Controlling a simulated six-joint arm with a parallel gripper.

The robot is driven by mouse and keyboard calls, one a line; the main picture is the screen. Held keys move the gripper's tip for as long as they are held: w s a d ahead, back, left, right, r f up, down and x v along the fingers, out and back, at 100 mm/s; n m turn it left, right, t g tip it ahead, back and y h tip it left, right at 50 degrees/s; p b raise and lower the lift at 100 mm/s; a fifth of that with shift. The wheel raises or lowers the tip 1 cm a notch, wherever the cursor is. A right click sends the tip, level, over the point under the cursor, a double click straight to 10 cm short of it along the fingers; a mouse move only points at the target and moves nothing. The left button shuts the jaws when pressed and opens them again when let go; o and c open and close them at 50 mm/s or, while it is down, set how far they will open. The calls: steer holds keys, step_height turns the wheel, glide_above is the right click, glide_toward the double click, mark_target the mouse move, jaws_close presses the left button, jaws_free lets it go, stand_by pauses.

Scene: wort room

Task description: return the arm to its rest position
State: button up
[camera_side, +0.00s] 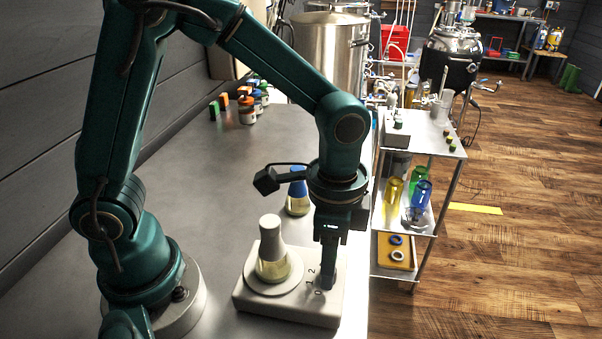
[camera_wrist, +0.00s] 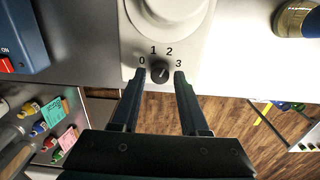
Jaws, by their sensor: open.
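My gripper (camera_side: 327,284) points down over the front right of the white stirrer base (camera_side: 252,300). In the wrist view, its two fingers (camera_wrist: 158,77) are apart, one on each side of the small black knob (camera_wrist: 159,72), with nothing gripped. The knob sits on the stirrer among the marks 0, 1, 2 and 3; its exact setting is too small to tell. In the side view the fingers hide the knob. A flask (camera_side: 271,262) with pale yellow liquid and a light top stands upright on the stirrer's round plate.
A blue-topped bottle (camera_side: 298,193) stands behind the stirrer, close to my gripper. Small bottles (camera_side: 247,110) stand at the back of the bench. A steel kettle (camera_side: 328,55) and a shelf cart (camera_side: 428,135) are beyond. A blue device with a red switch (camera_wrist: 6,66) shows in the wrist view.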

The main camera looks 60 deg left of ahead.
steer(key=shift+f, duration=0.55)
steer(key=n, duration=1.3)
steer(key=shift+n, duration=0.4)
steer(key=n, duration=0.3)
steer(key=shift+r+n, duration=0.1)
steer(key=shift+n, duration=0.3)
step_height(320, 180, up, 7)
steer(key=shift+f, duration=0.2)
steer(key=shift+f, duration=0.1)
